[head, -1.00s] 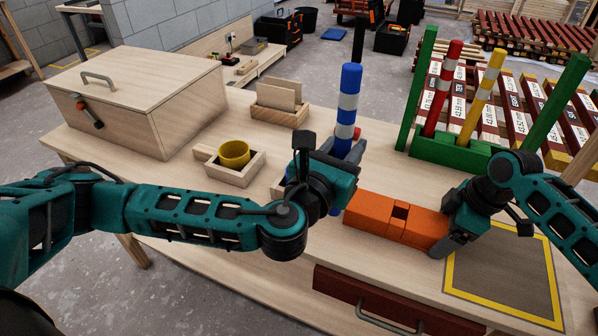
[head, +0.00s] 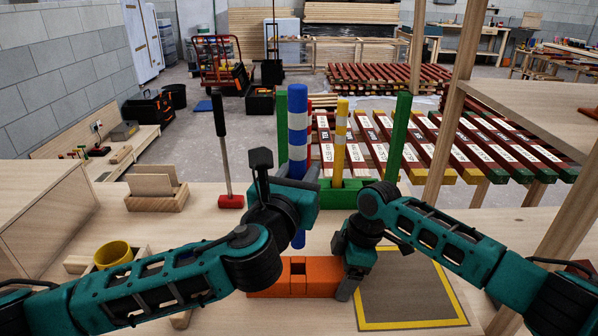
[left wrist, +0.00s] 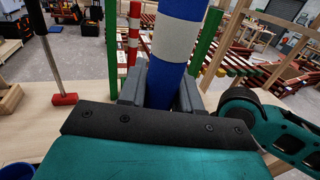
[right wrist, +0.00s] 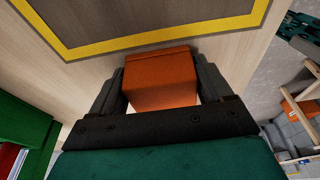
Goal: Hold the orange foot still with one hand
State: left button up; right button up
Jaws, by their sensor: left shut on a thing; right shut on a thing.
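The orange foot (head: 290,278) lies on the table, a block with a square hole in its top. My right gripper (head: 347,284) is shut on its right end; in the right wrist view the orange end (right wrist: 160,78) sits between both fingers. My left gripper (head: 297,190) is shut on a blue batten with white bands (head: 298,120) and holds it upright. The left wrist view shows the batten (left wrist: 172,70) between the fingers. Its lower end shows below the gripper, behind the foot; whether it touches the table I cannot tell.
A green rack (head: 345,194) with a yellow batten (head: 340,150) stands behind the grippers. A red-headed mallet (head: 231,201) stands left of it. A yellow cup (head: 113,254) is at the left. A yellow-bordered grey mat (head: 410,290) lies right of the foot.

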pick_arm(q)
jog(key=shift+f, duration=2.75)
jog(key=shift+f, duration=2.55)
jog(key=o, duration=1.2)
jog(key=shift+c, duration=0.2)
send_near(296, 233)
jog(key=shift+w, duration=0.45)
jog(key=shift+d, duration=0.1)
pick_arm(e)
jog(key=o, duration=0.9)
